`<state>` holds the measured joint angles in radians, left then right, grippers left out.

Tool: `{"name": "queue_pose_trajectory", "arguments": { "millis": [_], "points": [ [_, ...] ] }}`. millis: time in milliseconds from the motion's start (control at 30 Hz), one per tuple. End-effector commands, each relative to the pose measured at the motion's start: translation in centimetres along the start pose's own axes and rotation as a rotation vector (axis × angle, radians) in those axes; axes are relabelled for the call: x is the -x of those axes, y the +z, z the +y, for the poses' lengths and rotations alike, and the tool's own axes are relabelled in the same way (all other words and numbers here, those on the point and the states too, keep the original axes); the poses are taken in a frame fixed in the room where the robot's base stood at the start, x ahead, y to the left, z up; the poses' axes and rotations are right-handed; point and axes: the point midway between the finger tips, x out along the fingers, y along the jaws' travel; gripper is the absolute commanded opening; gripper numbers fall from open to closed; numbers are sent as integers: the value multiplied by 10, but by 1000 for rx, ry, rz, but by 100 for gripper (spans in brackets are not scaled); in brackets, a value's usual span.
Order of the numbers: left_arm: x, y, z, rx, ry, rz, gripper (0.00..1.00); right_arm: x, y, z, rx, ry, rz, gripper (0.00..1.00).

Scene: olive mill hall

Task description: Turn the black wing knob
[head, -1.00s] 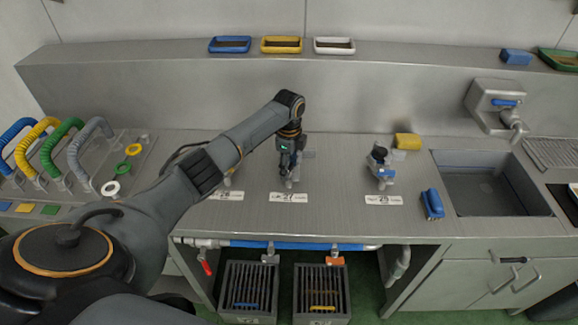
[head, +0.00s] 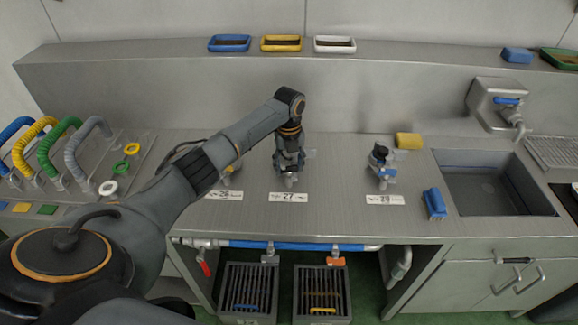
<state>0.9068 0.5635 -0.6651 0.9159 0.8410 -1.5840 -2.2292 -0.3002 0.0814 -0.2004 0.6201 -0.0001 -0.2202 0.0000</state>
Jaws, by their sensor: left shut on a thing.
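My left gripper (head: 289,160) points down over the small metal fitting (head: 290,180) behind the label 27 on the steel worktop. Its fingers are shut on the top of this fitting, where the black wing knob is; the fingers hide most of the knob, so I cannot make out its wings. A similar fitting (head: 382,172) with a black top and a blue part stands apart to the right, behind its own label. My right gripper is not in view.
A third fitting behind label 26 is mostly hidden by my left arm. A blue brush (head: 435,203), a yellow sponge (head: 408,141) and a sink (head: 488,185) are to the right. Colored hoses (head: 85,150) stand at the left. The worktop between the labels 27 and right is clear.

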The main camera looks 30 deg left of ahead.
Motion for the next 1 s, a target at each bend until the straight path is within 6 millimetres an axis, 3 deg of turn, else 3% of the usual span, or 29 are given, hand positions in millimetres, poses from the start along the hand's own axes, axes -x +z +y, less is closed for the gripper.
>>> {"name": "queue_pose_trajectory", "arguments": {
  "millis": [433, 1000],
  "points": [
    [1, 1, -1, -248, -3, -3, 21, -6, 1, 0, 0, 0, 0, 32],
    [2, 1, -1, -292, -3, -3, 21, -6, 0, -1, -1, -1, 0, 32]
  ]
}}
